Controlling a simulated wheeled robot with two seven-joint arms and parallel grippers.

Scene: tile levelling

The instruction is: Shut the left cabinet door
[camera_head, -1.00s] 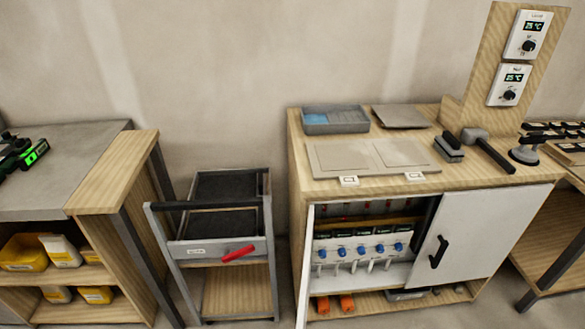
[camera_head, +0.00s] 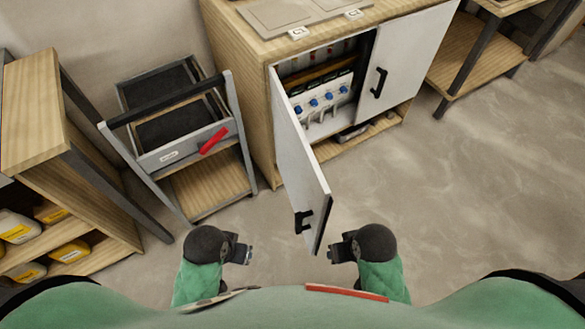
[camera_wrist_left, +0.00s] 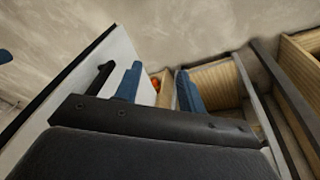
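The left cabinet door (camera_head: 298,165) is a white panel standing wide open, swung out toward me from the wooden cabinet (camera_head: 262,120). Its black handle (camera_head: 303,221) is near the free lower end. The right cabinet door (camera_head: 405,60) is white and looks shut. My left gripper (camera_head: 248,254) is left of the open door's free end, apart from it. In the left wrist view its two blue fingertips (camera_wrist_left: 158,88) are spread with nothing held; a white panel (camera_wrist_left: 118,55) with a black handle lies beyond. My right gripper (camera_head: 334,253) is right of the door's end, empty and apparently open.
A wooden shelf (camera_head: 90,185) with yellow-labelled containers is at the far left. Inside the cabinet are blue-knobbed items (camera_head: 315,103). The floor (camera_head: 450,190) to the right is clear.

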